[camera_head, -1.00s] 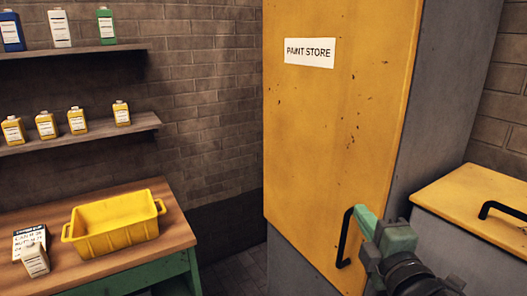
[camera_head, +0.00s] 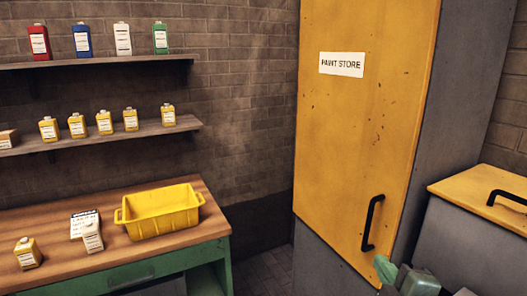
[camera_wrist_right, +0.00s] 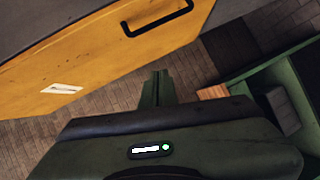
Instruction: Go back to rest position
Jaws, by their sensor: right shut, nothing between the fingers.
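My right gripper (camera_head: 384,268) is at the bottom edge of the head view, shut and empty. It is below and slightly right of the black door handle (camera_head: 373,222), apart from it. In the right wrist view its closed fingers (camera_wrist_right: 160,78) point toward the floor, with the door handle (camera_wrist_right: 158,18) beyond them. The yellow paint store cabinet (camera_head: 345,130) has its door closed. My left gripper is not in view.
Shelves (camera_head: 110,137) above carry several cans. A low chest (camera_head: 470,240) stands right of the cabinet. Bare floor (camera_head: 268,268) lies between bench and cabinet.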

